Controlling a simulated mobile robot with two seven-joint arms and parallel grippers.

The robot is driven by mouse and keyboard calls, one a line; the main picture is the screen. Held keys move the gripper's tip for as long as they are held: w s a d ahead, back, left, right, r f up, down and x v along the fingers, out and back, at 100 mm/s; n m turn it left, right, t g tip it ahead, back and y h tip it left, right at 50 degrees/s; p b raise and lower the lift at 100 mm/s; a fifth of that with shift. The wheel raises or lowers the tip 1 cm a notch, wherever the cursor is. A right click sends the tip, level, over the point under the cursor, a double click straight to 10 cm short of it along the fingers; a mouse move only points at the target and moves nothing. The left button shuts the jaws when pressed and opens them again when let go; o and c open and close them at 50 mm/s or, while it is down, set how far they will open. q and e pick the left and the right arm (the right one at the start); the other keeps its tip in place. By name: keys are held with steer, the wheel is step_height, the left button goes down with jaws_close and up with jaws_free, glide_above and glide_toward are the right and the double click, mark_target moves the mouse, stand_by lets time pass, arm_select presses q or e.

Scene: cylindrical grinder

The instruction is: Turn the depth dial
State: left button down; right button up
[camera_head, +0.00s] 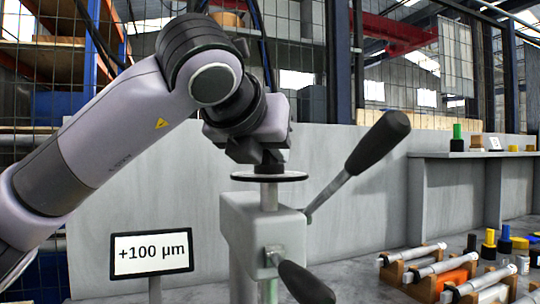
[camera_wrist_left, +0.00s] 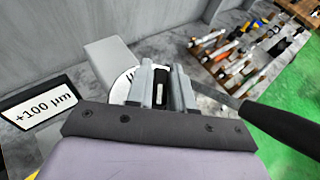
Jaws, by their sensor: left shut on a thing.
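The depth dial (camera_head: 269,177) is a thin dark-rimmed disc on top of a grey post of the grinder. In the left wrist view its pale marked face (camera_wrist_left: 122,86) shows partly beside the fingers. My left gripper (camera_head: 270,162) comes down on the dial from above. In the left wrist view its two fingers (camera_wrist_left: 160,90) are shut on the dial's dark upright knob, which shows between them. A sign-like display (camera_head: 151,254) reads +100 µm; it also shows in the left wrist view (camera_wrist_left: 45,112). My right gripper is in neither view.
A black-handled lever (camera_head: 377,143) rises right of the dial, close to my gripper. A second black handle (camera_head: 305,284) points forward below. Several metal shafts on wooden holders (camera_head: 425,262) lie at the right. A grey panel stands behind.

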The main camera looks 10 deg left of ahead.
arm_select(q)
steer(key=shift+f, duration=0.1)
stand_by(0.3)
steer(key=c, duration=1.1)
jaws_free()
steer(key=shift+v, duration=3.6)
